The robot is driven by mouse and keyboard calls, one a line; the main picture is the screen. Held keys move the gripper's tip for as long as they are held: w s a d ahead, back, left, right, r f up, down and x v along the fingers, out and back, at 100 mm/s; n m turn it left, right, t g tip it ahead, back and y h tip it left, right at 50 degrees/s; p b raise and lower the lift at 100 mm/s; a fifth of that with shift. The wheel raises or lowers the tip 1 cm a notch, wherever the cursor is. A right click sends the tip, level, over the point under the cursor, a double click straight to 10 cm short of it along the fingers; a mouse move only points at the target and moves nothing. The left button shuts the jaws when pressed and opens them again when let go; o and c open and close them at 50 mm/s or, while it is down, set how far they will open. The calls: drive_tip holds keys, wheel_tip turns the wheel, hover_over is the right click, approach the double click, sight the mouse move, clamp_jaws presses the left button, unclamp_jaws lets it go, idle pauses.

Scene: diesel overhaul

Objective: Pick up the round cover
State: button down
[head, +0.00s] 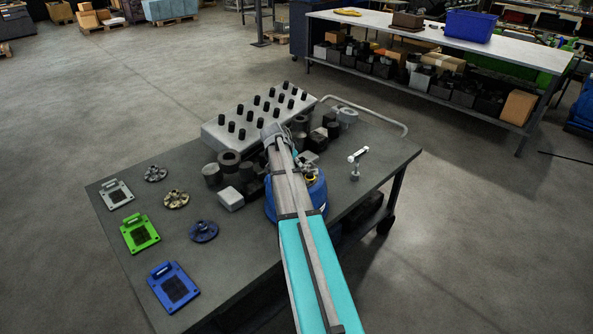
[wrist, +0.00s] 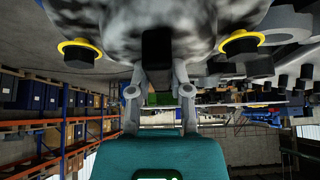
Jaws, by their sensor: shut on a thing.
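A grey, black-mottled part with yellow-ringed bolts, which looks like the round cover (wrist: 120,22), fills the top of the wrist view. Its full outline runs out of the picture. My gripper (wrist: 159,66) is shut on it, with the fingers meeting at a dark block in its middle. In the head view my arm hides the gripper over the table. Three other round flanged parts lie at the table's left: a grey one (head: 155,174), a tan one (head: 176,200) and a blue one (head: 204,231).
The dark table (head: 255,250) bears a grey block with several black pegs (head: 222,142), dark cylinders (head: 229,160), and grey, green and blue plates (head: 140,234). A white-topped bench (head: 375,22) with a blue bin (head: 469,26) stands behind. Open floor surrounds the table.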

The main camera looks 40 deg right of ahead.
sight(300, 158)
drive_tip(key=shift+d+r, duration=0.1)
idle(0.3)
wheel_tip(300, 158, up, 3)
drive_tip(key=p, duration=0.3)
drive_tip(key=shift+r, duration=0.15)
drive_tip(key=s+a+r+p, duration=0.4)
drive_tip(key=s+r+p, duration=0.5)
drive_tip(key=s, duration=0.4)
drive_tip(key=shift+s+r+p, duration=0.2)
drive_tip(key=shift+r+p, duration=0.1)
drive_tip(key=shift+p, duration=0.25)
drive_tip(key=shift+d+r, duration=0.1)
drive_tip(key=shift+r, duration=0.15)
drive_tip(key=shift+r+p, duration=0.35)
drive_tip(key=shift+p, duration=0.25)
drive_tip(key=shift+r+p, duration=0.45)
